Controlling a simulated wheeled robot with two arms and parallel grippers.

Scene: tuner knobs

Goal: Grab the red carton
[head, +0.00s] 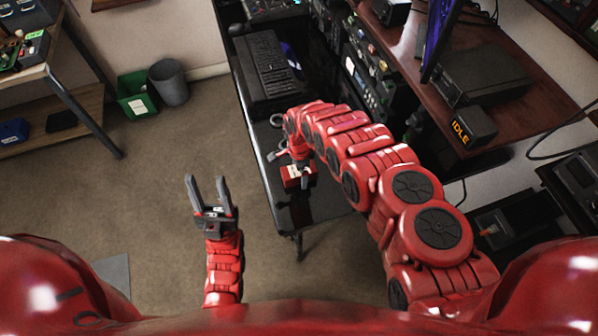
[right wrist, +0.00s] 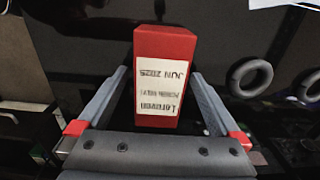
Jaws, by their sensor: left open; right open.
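The red carton (head: 300,181) stands on the dark glossy desk near its front edge, partly hidden by my right arm. In the right wrist view the carton (right wrist: 165,52) shows a white label with upside-down print, including "JUN 2025". My right gripper (right wrist: 160,74) is open, with one grey finger on each side of the carton. A gap shows at the left finger; the right finger is close to the carton, and I cannot tell if it touches. My left gripper (head: 208,184) is open and empty over the floor, left of the desk.
Grey rings (right wrist: 250,77) lie on the dark surface right of the carton in the right wrist view. A black keyboard-like unit (head: 267,65) sits farther back on the desk. A green bin (head: 137,95) and a grey bin (head: 169,82) stand by the wall.

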